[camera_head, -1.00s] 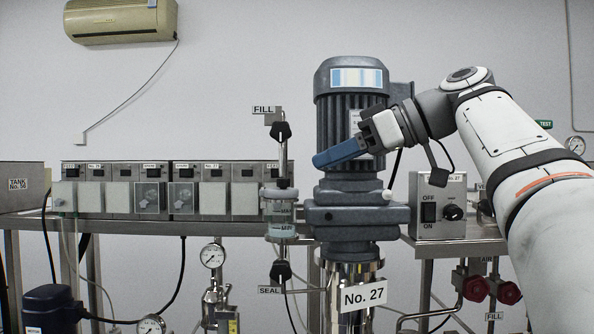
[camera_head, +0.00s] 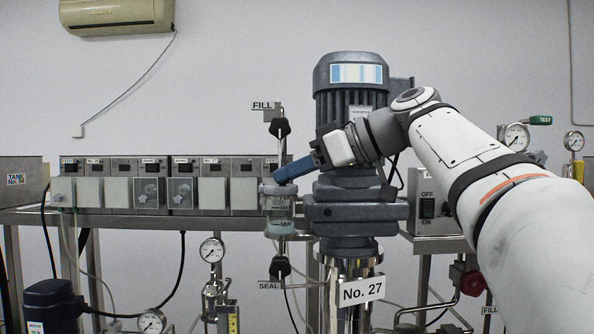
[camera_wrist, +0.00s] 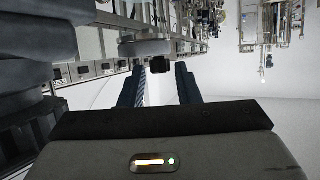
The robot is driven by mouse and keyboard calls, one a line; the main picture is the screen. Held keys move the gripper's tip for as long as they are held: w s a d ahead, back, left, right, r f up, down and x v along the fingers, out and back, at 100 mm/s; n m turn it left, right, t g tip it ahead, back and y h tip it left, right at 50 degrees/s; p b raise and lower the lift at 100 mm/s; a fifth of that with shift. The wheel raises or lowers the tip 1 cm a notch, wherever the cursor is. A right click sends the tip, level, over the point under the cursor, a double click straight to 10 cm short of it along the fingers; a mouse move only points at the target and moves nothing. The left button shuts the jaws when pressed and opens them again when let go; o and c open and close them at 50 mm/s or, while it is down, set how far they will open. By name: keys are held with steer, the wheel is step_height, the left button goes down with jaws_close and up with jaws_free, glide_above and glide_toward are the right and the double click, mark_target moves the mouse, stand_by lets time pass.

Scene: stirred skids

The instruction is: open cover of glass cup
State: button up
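The glass cup (camera_head: 280,212) is a small clear cylinder with MAX and MIN marks, on a vertical pipe left of the motor. Its greyish cover (camera_head: 277,189) sits on top. My gripper (camera_head: 281,177) has its blue fingers just above and right of the cover, pointing left and slightly down. In the wrist view the two fingers (camera_wrist: 160,88) are apart with nothing between them. A grey rounded part (camera_wrist: 145,48), seemingly the cover, shows beyond the tips, with a black block in front of it. Whether a finger touches the cover cannot be told.
A black FILL valve handle (camera_head: 279,127) is above the cup and a SEAL valve handle (camera_head: 280,267) below. A row of control boxes (camera_head: 165,190) lies behind at left.

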steer(key=shift+d, duration=0.1)
jaws_close()
steer(key=shift+s, duration=0.1)
steer(key=s+a+m+t+h+b, duration=0.2)
steer(key=a+m+t+h, duration=0.5)
steer(key=m+h, duration=0.9)
steer(key=shift+a+m+h, duration=0.3)
steer(key=shift+a+m, duration=0.1)
steer(key=shift+a, duration=0.9)
steer(key=shift+w+f, duration=0.1)
steer(key=shift+o, duration=1.6)
jaws_free()
